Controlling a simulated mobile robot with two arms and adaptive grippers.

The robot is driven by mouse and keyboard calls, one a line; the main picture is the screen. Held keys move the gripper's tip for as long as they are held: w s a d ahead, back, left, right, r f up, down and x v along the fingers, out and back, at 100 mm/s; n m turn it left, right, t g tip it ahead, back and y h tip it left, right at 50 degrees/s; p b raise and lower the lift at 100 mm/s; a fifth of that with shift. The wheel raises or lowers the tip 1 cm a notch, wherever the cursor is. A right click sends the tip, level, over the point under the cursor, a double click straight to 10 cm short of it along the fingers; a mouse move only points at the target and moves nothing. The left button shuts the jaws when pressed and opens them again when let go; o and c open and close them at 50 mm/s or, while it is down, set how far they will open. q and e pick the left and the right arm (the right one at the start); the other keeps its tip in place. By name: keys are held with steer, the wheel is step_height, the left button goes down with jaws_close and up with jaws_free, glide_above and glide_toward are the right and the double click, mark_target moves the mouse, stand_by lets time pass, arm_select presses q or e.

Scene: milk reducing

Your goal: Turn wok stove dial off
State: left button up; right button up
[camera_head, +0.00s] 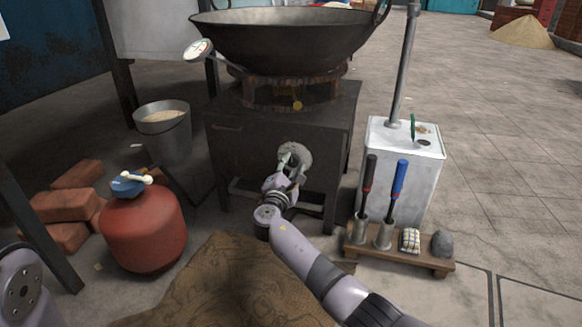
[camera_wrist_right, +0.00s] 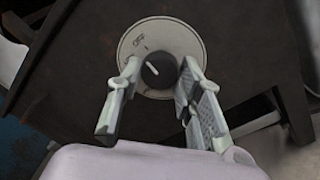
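The black stove (camera_head: 245,130) stands at the middle of the head view with a large wok (camera_head: 290,40) on top. A round pale dial plate (camera_head: 300,154) is on its front. In the right wrist view the plate (camera_wrist_right: 133,40) carries the word OFF and a dark round knob (camera_wrist_right: 159,70) with a white pointer line. The line slants up and left. My right gripper (camera_head: 291,160) is at the dial; in the wrist view its two fingers (camera_wrist_right: 159,73) are apart, one on each side of the knob. I cannot tell whether they touch it. My left gripper is out of view.
A red gas cylinder (camera_head: 143,228) and bricks (camera_head: 62,205) stand at left, with a metal bucket (camera_head: 165,135) behind. A white canister (camera_head: 408,155) and a wooden rack (camera_head: 400,250) holding tools are right of the stove. Brown cloth (camera_head: 230,285) lies in front.

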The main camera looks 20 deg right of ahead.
steer(key=o, duration=0.5)
steer(key=shift+d, duration=0.1)
steer(key=shift+v, duration=3.8)
